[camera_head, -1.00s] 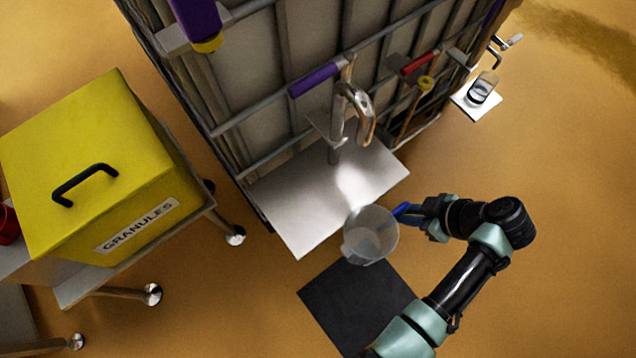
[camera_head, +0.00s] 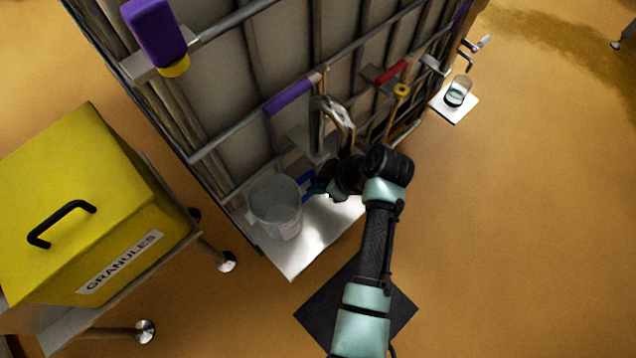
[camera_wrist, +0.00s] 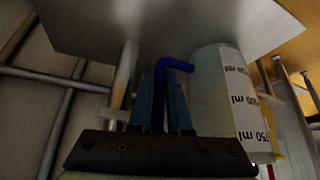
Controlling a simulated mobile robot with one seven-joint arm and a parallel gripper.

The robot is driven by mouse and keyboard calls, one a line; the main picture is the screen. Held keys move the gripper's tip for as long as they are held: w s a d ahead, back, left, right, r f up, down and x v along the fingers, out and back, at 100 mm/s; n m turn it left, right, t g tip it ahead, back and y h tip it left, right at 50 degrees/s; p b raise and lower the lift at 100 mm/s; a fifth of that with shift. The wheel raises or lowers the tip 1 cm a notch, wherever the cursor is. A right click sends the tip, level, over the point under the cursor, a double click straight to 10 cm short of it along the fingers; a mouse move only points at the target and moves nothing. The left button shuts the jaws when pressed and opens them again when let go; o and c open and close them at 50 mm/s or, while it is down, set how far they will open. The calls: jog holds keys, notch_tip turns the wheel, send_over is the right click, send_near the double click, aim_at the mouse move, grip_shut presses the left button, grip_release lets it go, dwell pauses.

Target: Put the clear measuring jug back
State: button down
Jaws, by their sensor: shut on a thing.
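The clear measuring jug (camera_head: 275,207) is over the left part of the pale metal shelf (camera_head: 290,262) at the foot of the rack. Whether its base touches the shelf is unclear. My gripper (camera_head: 310,185) is shut on the jug's blue handle, to the right of the jug body. In the wrist view my gripper (camera_wrist: 163,95) has its two fingers around the blue handle, and the jug (camera_wrist: 228,100) shows a white scale strip with ml marks. The curved metal tap (camera_head: 338,115) is just behind and right of my gripper.
A yellow granules box (camera_head: 80,220) stands on a wheeled trolley at the left. A dark mat (camera_head: 318,312) lies on the floor below my arm. A small jar (camera_head: 458,92) sits on a separate plate at the right. Rack bars stand close behind the jug.

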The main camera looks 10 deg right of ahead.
jog(key=shift+f, duration=0.25)
jog(key=shift+f, duration=0.15)
jog(key=c, duration=0.9)
grip_release()
jog(key=shift+o, duration=0.2)
jog(key=shift+d+r, duration=0.1)
jog(key=shift+r, duration=0.25)
jog(key=shift+s+d+r+p, duration=0.25)
jog(key=shift+r+p, duration=0.1)
jog(key=shift+r, duration=0.2)
jog(key=s+d, duration=0.7)
jog(key=d, duration=0.2)
jog(key=shift+d+f+p, duration=0.25)
jog(key=shift+d+p, duration=0.05)
